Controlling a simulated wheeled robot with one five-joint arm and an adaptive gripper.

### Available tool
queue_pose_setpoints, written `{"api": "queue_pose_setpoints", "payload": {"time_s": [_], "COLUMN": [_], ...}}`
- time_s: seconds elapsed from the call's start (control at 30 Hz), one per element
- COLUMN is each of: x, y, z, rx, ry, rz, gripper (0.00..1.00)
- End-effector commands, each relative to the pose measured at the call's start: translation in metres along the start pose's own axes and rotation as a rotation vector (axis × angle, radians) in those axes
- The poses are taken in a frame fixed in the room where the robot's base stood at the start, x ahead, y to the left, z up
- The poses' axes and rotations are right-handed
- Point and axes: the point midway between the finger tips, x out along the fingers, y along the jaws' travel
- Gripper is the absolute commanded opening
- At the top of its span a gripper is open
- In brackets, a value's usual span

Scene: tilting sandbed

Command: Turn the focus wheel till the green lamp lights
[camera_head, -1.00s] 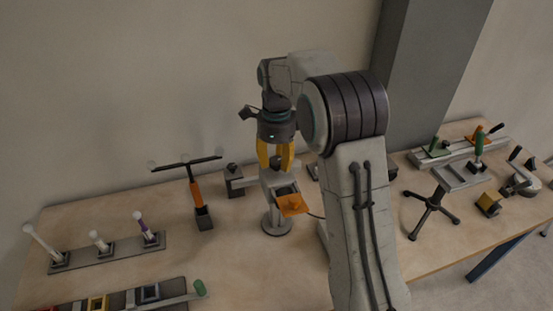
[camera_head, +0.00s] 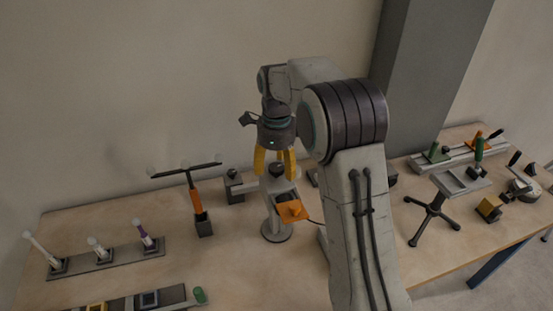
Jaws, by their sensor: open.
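A pale grey instrument on a round base (camera_head: 276,236) stands on the bench, below my gripper (camera_head: 275,174). It has an orange block (camera_head: 292,211) on its front and a dark knob (camera_head: 277,169) on top, which may be the focus wheel. My gripper points down with its yellow fingers apart, and the knob shows between them. I cannot tell whether the fingers touch it. No lit green lamp can be made out on the instrument; a small green light (camera_head: 273,143) shows on my gripper's own body.
A stand with an orange post (camera_head: 196,202) and dark crossbar is to the left. A grey stand with a green handle (camera_head: 478,150) and several fixtures are at right.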

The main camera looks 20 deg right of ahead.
Motion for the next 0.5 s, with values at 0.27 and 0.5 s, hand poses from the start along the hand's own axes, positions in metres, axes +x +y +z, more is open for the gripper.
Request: {"api": "queue_pose_setpoints", "payload": {"time_s": [0.27,0.5], "x": [-0.031,-0.074], "y": [-0.001,-0.001], "z": [0.001,0.001], "rx": [0.000,0.000], "ry": [-0.003,-0.002], "rz": [-0.005,-0.004], "gripper": [0.64,0.64]}}
